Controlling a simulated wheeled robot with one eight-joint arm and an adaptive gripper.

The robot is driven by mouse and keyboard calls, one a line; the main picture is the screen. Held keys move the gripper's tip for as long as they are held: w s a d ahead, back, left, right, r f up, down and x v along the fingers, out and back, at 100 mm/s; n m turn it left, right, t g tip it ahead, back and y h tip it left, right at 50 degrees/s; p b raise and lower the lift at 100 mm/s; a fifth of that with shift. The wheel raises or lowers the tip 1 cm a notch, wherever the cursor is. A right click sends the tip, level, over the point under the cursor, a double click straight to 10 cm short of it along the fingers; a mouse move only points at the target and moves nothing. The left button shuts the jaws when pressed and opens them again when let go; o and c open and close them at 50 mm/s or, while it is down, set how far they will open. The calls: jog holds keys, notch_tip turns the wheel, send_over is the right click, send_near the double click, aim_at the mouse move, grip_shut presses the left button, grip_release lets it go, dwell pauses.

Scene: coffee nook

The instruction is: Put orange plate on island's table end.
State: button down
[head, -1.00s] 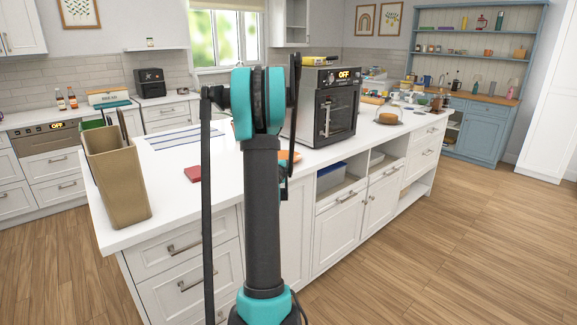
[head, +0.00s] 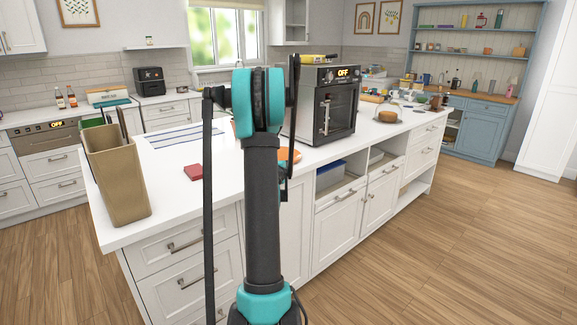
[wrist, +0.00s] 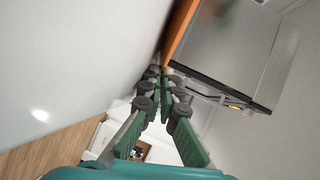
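The orange plate (head: 290,155) lies at the left of the oven on the white island top (head: 120,236), mostly hidden behind my arm in the head view. In the wrist view the plate (wrist: 181,30) shows nearly edge-on as an orange strip running up from my fingertips. My gripper (wrist: 162,76) has its green-padded fingers drawn close together at the tips, right at the plate's near rim, and appears shut on it. My arm hides the gripper in the head view. The island's near left end holds a tan bin.
The tan bin (head: 117,175) with utensils stands near the island's left corner. The oven (head: 322,105) stands right beside the plate. The counter between bin and red block is bare.

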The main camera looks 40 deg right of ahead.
jog(key=shift+s+a+f, duration=0.1)
jog(key=shift+s+f, duration=0.1)
jog(key=shift+f, duration=0.1)
jog(key=c, duration=2.3)
grip_release()
jog(key=o, duration=0.7)
jog(key=shift+c, duration=0.2)
